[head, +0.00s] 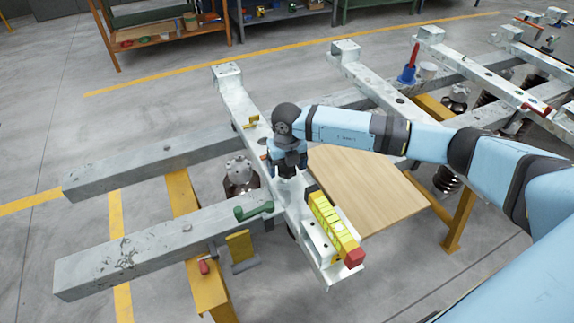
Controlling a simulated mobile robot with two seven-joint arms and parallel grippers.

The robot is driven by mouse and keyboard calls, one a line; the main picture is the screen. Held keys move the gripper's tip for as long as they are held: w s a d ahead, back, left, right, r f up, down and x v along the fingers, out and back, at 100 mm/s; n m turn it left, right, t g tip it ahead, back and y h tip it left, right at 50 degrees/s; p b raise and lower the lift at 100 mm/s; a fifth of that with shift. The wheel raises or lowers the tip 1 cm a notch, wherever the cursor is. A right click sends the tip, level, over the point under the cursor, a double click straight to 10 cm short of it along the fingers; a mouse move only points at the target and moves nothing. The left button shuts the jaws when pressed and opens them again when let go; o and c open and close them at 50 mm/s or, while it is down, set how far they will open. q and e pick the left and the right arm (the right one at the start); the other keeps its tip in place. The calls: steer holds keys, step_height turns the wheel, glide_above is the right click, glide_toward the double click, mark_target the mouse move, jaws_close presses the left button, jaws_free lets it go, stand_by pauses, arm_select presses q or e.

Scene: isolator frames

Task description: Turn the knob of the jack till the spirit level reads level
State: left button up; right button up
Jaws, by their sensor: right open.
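The spirit level (333,228) is a yellow bar with a red end, lying along the near end of a pale metal beam. Its bubble is too small to read. My right gripper (288,172) points down over the same beam, beyond the level. It is open, and its own wrist hides much of what lies beneath. I cannot make out the jack's knob for certain; it may be hidden under this gripper. A green curved handle (254,211) sits on the beam's left side. My left gripper is out of view.
A brown insulator (240,178) stands left of my gripper, between two grey beams (150,245). A wooden board (365,190) lies to the right. Yellow supports (185,200) carry the frame. A red-handled tool (409,70) stands on another beam behind my arm.

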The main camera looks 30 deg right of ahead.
steer(key=c, duration=0.9)
steer(key=shift+n, duration=0.3)
